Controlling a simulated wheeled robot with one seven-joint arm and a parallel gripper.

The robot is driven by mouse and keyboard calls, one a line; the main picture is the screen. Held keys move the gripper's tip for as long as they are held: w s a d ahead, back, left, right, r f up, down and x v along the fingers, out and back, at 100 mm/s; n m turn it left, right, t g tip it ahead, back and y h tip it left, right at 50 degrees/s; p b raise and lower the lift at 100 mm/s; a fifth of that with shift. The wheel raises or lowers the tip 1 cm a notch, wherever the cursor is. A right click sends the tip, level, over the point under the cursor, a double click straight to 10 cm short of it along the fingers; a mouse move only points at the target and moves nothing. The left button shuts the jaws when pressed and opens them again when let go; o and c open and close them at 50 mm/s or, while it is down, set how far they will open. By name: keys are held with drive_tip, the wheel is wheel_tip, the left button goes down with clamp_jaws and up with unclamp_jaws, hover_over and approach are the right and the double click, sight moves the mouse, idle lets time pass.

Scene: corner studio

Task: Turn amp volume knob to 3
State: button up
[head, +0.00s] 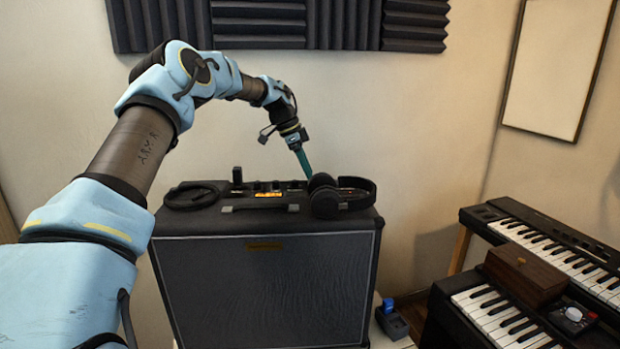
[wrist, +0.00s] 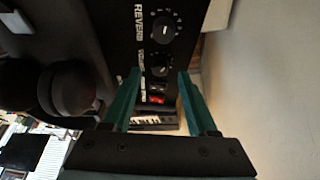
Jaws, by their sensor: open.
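The black amp (head: 265,290) stands against the wall, its control panel along the top rear. In the wrist view two black knobs show on the panel. The upper one is beside the word REVERB. The lower, by a partly hidden label that seems to read VOLUME, is the volume knob (wrist: 160,66). My gripper (head: 306,172) reaches down to the panel's right part, beside the headphones. In the wrist view its teal fingers (wrist: 160,74) are open, one on each side of the volume knob. I cannot tell whether they touch it or which number its pointer is at.
Black headphones (head: 342,198) lie on the amp's top right, close to my gripper; a coiled black cable (head: 192,195) lies at its left. A red switch (wrist: 156,99) sits below the volume knob. Keyboards (head: 550,245) stand at the right. The wall is close behind the amp.

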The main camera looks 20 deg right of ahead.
drive_tip(key=b+v, duration=0.2)
drive_tip(key=v, duration=0.6)
drive_tip(key=shift+r, duration=0.25)
drive_tip(key=shift+a, duration=0.1)
